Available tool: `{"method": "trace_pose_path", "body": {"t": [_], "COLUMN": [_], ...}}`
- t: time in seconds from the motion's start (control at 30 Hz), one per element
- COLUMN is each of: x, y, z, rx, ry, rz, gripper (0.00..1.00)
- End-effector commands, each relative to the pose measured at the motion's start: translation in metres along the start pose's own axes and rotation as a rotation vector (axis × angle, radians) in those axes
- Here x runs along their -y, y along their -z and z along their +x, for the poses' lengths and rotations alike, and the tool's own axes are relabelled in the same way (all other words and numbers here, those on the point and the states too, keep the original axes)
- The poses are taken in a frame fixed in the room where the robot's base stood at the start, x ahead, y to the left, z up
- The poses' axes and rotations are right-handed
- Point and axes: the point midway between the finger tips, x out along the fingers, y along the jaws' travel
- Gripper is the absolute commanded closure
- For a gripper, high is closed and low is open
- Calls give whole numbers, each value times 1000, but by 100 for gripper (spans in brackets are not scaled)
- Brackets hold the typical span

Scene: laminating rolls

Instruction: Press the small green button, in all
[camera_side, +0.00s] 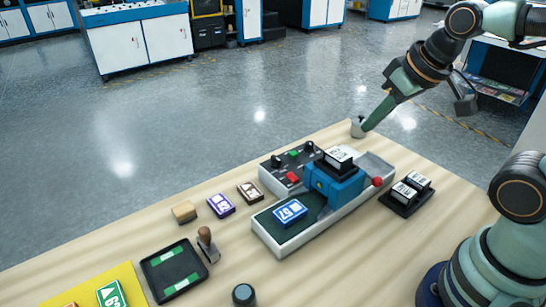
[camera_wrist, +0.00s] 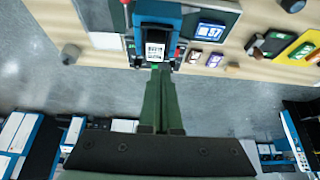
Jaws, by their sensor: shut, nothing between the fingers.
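The small green button (camera_side: 294,153) sits on the dark control panel (camera_side: 270,167) at the back left of the machine, in the side view. A red button (camera_side: 293,177) and black knobs (camera_side: 276,161) share that panel. My gripper (camera_side: 366,128) is shut and empty, pointing down near the table's back edge. It is right of the green button and apart from it.
The blue press (camera_side: 335,187) with a white-labelled block (camera_side: 339,156) on top stands right of the panel. A red knob (camera_side: 377,182) is on its right. A small grey object (camera_side: 357,128) stands at the back edge. Labelled blocks (camera_side: 221,205) and a black tray (camera_side: 157,283) lie left.

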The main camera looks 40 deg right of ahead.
Motion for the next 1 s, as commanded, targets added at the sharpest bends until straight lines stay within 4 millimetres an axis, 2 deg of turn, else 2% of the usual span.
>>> {"method": "trace_pose_path", "body": {"t": [0.67,0.87,1.0], "x": [0,-1,-2], "y": [4,32,61], "z": [3,22,44], "rx": [-5,-44,-90], "ry": [0,1,7], "rz": [16,120,232], "gripper": [100,100,100]}}
